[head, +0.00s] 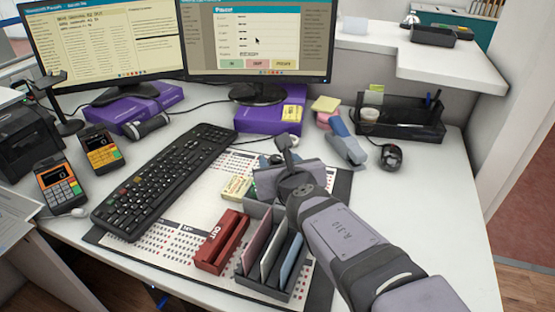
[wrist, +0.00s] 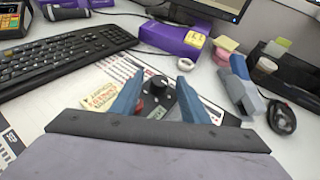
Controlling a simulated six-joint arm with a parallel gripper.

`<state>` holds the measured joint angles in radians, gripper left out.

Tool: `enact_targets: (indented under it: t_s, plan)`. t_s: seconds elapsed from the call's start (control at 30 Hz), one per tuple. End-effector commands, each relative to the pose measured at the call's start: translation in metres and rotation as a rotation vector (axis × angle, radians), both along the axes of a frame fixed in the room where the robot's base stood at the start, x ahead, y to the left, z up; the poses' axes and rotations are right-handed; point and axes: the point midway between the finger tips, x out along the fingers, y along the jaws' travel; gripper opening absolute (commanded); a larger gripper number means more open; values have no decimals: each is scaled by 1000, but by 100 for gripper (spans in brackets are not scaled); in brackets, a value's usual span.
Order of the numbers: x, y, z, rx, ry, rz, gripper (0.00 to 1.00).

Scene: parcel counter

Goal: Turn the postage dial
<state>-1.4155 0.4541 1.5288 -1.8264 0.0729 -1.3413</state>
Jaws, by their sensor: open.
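The postage dial (wrist: 158,84) is a black round knob with light marks, seen in the wrist view on a dark base. My gripper (wrist: 163,74) is open, with one blue finger on each side of the dial. I cannot tell whether either finger touches it. In the head view my gripper (head: 287,178) is over the right part of the desk mat and hides most of the dial and its base.
A red OUT holder (head: 220,240) and a dark sorter with cards (head: 272,268) stand near my gripper. A blue-grey stapler (head: 345,143) and mouse (head: 391,157) are to the right.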

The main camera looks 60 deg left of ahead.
Motion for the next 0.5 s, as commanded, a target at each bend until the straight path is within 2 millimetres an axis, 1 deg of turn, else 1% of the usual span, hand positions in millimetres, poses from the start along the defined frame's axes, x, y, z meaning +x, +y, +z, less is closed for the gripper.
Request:
enact_targets:
  t_s: [0.1, 0.27, 0.3, 0.5]
  plan:
    - [0, 0, 0, 0, 0, 0, 41]
    - [0, 0, 0, 0, 0, 0, 3]
    - [0, 0, 0, 0, 0, 0, 0]
    - [-1, 0, 1, -1, 0, -6, 0]
